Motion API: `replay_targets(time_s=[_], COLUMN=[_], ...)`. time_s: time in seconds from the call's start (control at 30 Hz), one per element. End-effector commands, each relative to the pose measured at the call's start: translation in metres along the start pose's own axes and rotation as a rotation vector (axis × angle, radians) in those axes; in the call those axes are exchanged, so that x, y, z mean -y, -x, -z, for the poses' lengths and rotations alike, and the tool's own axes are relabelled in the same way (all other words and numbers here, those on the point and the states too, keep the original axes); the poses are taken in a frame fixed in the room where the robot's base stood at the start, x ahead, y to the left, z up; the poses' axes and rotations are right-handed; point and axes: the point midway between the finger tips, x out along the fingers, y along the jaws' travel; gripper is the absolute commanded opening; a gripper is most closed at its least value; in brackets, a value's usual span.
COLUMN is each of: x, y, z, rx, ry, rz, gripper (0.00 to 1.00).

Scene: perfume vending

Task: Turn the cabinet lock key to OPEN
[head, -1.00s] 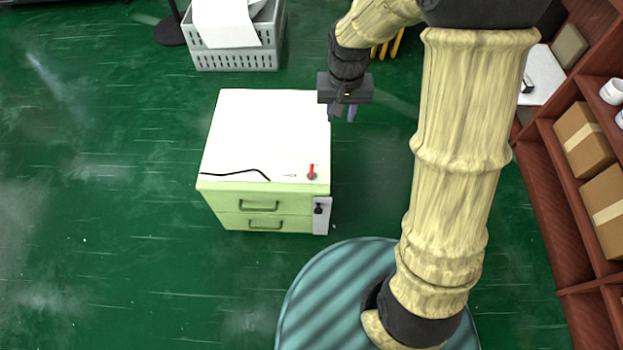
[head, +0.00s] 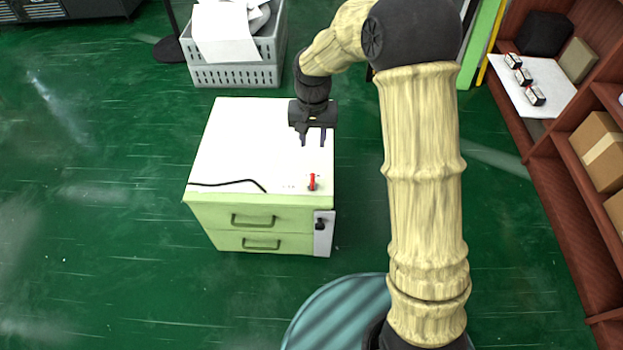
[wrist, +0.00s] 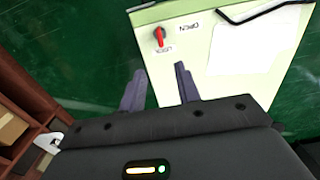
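A light green cabinet (head: 198,215) with a white top and two drawers stands on the floor. The red key (head: 312,182) is at the front right of its top. In the wrist view the red key (wrist: 159,37) lies lengthwise toward a label that seems to read LOCK (wrist: 164,49). An OPEN label (wrist: 189,27) is beside it. My gripper (head: 313,138) is open and empty, above the cabinet's right side and behind the key in the head view. In the wrist view the key is ahead of my gripper (wrist: 160,85), apart from both fingers.
A black cable (head: 228,183) lies on the cabinet top. A dark knob (head: 320,224) sits on the front right panel. A grey crate with papers (head: 235,76) stands behind. Reddish shelves with boxes (head: 597,150) line the right. Green floor (head: 90,220) is clear at left.

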Motion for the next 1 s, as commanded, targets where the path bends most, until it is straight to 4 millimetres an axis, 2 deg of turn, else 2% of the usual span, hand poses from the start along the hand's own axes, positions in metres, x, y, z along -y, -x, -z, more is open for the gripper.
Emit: replay_targets(time_s=[0.17, 0.27, 1.0], x=[0.001, 0.002, 0.002], y=[-0.013, -0.027, -0.157], z=[-0.001, -0.001, -0.002], rx=[0.001, 0.004, 0.003], ry=[0.002, 0.005, 0.005], rz=[-0.001, -0.001, -0.001], gripper=[0.33, 0.33, 0.33])
